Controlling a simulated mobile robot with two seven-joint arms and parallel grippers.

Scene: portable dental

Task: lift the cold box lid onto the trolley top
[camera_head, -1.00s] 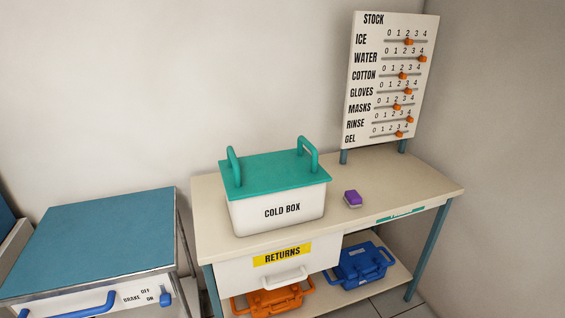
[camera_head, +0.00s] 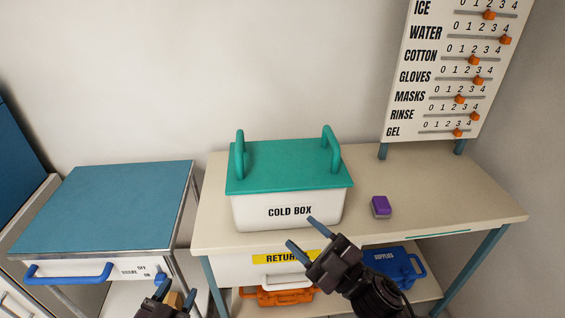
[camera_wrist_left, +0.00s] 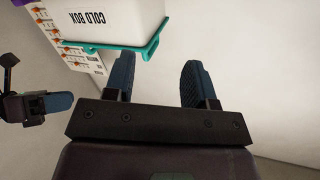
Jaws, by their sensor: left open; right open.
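The cold box (camera_head: 288,212) is white and stands on the bench. Its green lid (camera_head: 285,166) lies on top, with one upright green handle (camera_head: 239,154) at the left end and another handle (camera_head: 331,150) at the right end. The trolley (camera_head: 105,207) has a bare blue top and stands left of the bench. My right gripper (camera_head: 302,234) is open and empty, in front of the box and below the lid. My left gripper (camera_head: 169,291) is low in front of the trolley; the left wrist view shows its blue fingers (camera_wrist_left: 158,80) apart with nothing between them.
A purple block (camera_head: 381,207) lies on the bench (camera_head: 440,200) right of the box. A stock board (camera_head: 450,75) stands at the back right. An orange case (camera_head: 275,297) and a blue case (camera_head: 395,266) sit on the lower shelf. A blue handle (camera_head: 68,273) juts from the trolley front.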

